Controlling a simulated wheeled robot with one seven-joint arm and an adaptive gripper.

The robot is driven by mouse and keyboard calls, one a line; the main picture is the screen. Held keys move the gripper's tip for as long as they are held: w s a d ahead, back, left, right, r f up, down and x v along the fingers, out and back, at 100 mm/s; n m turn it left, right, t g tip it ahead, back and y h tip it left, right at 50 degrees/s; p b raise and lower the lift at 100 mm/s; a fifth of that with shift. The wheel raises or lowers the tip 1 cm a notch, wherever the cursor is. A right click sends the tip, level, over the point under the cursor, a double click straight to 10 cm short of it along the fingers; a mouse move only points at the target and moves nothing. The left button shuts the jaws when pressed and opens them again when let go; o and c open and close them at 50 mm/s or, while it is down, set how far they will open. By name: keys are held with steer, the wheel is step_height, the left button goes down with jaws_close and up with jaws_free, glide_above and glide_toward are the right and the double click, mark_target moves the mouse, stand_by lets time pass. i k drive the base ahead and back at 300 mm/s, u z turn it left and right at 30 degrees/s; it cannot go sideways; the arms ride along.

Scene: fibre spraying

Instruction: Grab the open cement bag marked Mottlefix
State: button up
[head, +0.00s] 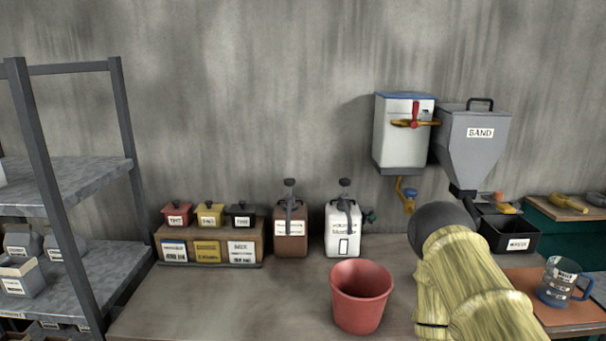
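On the lower board of the left shelf, a grey open-topped bag or box (20,280) shows a pale rim and a small white label. Two more grey labelled packs, one (22,241) behind it and one (53,248) to its right, stand close by. Their labels are too small to read, so I cannot tell which is marked Mottlefix. My arm, in a yellow sleeve with a dark rounded part, reaches in from the lower right, far from the shelf. My gripper's fingers do not show.
A red bucket (361,297) stands at the workbench's front. Brown (290,243) and white (343,245) pump containers stand behind it. A shelf post (52,190) rises beside the packs. The sand hopper (474,140) hangs right; a measuring jug (556,283) stands below it.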

mark_target(21, 276)
steer(key=u, duration=1.6)
steer(key=i, duration=0.3)
steer(key=u, duration=1.35)
steer(key=i, duration=0.7)
steer(key=z, duration=1.45)
